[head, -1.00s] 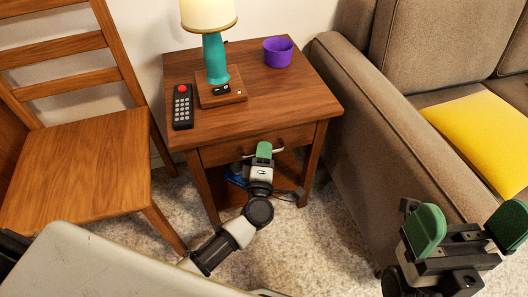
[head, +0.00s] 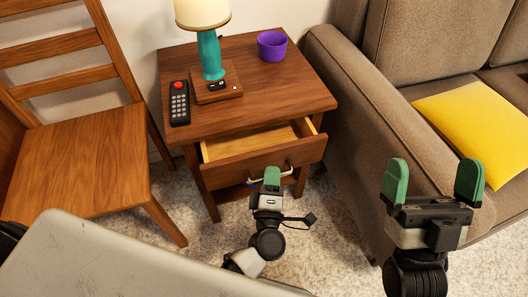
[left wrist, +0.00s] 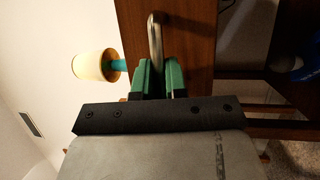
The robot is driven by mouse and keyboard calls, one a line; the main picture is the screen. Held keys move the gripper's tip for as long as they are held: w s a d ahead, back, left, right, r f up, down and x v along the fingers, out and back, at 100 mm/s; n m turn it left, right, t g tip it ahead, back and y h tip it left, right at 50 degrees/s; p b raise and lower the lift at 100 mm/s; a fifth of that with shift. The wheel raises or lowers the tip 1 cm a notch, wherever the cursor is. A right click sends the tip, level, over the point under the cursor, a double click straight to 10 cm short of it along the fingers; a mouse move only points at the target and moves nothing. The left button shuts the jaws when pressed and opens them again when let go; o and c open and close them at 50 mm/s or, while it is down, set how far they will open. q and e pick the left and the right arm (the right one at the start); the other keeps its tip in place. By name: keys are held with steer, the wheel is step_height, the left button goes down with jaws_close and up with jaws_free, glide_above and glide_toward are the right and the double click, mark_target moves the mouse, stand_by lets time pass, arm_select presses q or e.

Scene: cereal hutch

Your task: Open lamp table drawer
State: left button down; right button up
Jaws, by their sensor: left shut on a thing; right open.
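The wooden lamp table (head: 240,100) stands between the chair and the sofa. Its drawer (head: 265,160) is pulled partly out, and the pale inside shows behind the front panel. My left gripper (head: 272,178) is at the drawer front, shut on the metal drawer handle (head: 286,169). In the left wrist view the handle (left wrist: 155,38) runs between the green fingertips of the left gripper (left wrist: 158,75). My right gripper (head: 433,185) is open and empty, held up in front of the sofa.
On the table top are a teal lamp (head: 210,55), a black remote (head: 180,103) and a purple cup (head: 272,45). A wooden chair (head: 80,165) stands at left. A brown sofa (head: 350,110) with a yellow cushion (head: 455,125) is at right. Carpet lies in front.

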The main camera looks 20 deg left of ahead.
arm_select(q)
steer(key=s+d+p, duration=0.1)
steer(key=s+d, duration=0.6)
steer(key=s, duration=0.4)
steer(key=shift+d, duration=0.25)
arm_select(e)
steer(key=w+f+g+h, duration=0.1)
steer(key=w+f+g, duration=0.1)
steer(key=f+g, duration=0.1)
steer(key=shift+w+a, duration=0.1)
steer(key=shift+w, duration=0.3)
arm_select(q)
steer(key=c, duration=1.2)
jaws_free()
steer(key=shift+f, duration=0.1)
